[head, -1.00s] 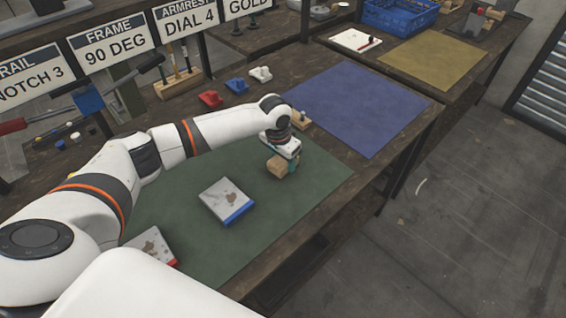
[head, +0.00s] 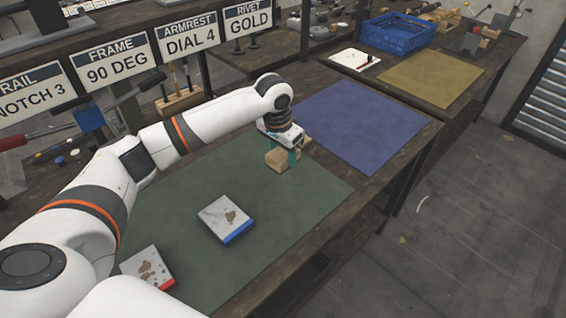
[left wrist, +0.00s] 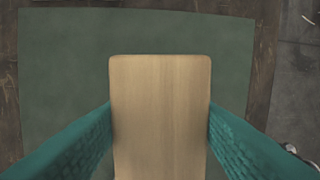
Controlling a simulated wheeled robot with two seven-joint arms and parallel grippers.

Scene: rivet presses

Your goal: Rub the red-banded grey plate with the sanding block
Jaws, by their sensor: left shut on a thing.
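My left gripper (head: 284,156) is shut on the sanding block (head: 275,160), a light wooden block, above the far right part of the green mat. In the left wrist view the block (left wrist: 160,115) sits between the two teal fingers. The red-banded grey plate (head: 147,267) lies on the green mat at the near left, partly hidden by my arm; brown patches mark its top. My right gripper is not in view.
The green mat (head: 290,205) is clear around the plates. A blue mat (head: 355,125) lies empty beyond it. Further back are a yellow mat (head: 430,78), a blue crate (head: 397,33) and a white board (head: 354,60). Label signs (head: 115,62) stand along the left.

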